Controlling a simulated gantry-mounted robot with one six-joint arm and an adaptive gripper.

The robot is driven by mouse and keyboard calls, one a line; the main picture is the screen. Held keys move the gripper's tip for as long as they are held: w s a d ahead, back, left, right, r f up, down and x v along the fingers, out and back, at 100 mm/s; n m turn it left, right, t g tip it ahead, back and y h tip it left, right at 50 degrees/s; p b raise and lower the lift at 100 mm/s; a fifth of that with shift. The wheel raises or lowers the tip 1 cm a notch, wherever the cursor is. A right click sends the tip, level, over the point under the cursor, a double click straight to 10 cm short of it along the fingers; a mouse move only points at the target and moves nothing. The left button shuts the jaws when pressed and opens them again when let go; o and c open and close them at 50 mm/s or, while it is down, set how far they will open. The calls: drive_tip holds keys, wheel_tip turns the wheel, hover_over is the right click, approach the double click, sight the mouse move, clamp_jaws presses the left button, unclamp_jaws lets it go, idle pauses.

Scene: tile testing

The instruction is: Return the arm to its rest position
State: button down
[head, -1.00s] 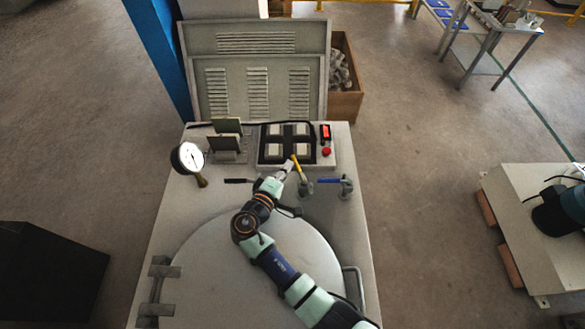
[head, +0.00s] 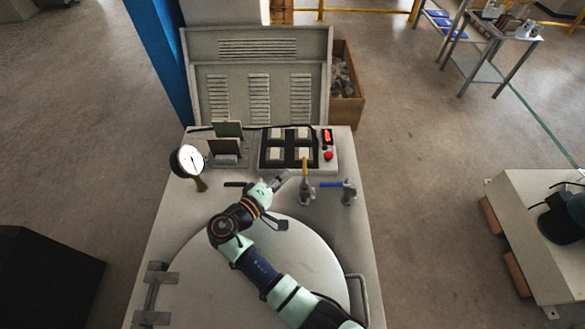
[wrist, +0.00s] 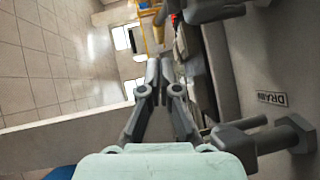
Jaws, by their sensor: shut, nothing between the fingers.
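My gripper (head: 284,176) is shut and empty in the head view, in the air over the machine's grey top, just left of the yellow-handled valve (head: 305,178). In the wrist view my gripper (wrist: 160,68) shows its two fingers together at the tips, with nothing between them. My arm reaches up from the bottom of the head view, across the round lid (head: 310,250). A gap shows between the fingertips and the yellow handle.
A blue-handled valve (head: 348,190) stands right of the yellow one. A pressure gauge (head: 188,160) stands at the left. Behind are tile holders (head: 226,148) and a control panel (head: 326,160) with a red button. A DRAIN label (wrist: 272,99) shows in the wrist view.

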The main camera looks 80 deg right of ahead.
drive_tip(key=v, duration=0.7)
drive_tip(key=shift+a, duration=0.15)
drive_tip(key=w+a+r+n+t+y+p, duration=0.1)
drive_tip(key=w+a+r+t+y+p, duration=0.2)
drive_tip(key=w+a+t, duration=0.4)
drive_tip(key=w+a+r+n+t+y+p, duration=0.1)
drive_tip(key=w+a+r+t+y+p, duration=0.2)
drive_tip(key=a, duration=0.5)
drive_tip(key=s+a+r+n+t+y+p, duration=0.1)
drive_tip(key=a+r+n+t+y, duration=0.1)
drive_tip(key=a+r+t+y, duration=0.5)
drive_tip(key=s+a+r+n+t+y+p, duration=0.1)
drive_tip(key=a+r+n+t+y, duration=0.1)
drive_tip(key=a+r, duration=0.85)
wheel_tip(320, 180, up, 35)
drive_tip(key=a+p, duration=0.2)
drive_tip(key=p, duration=3.5)
drive_tip(key=shift+a+p, duration=0.35)
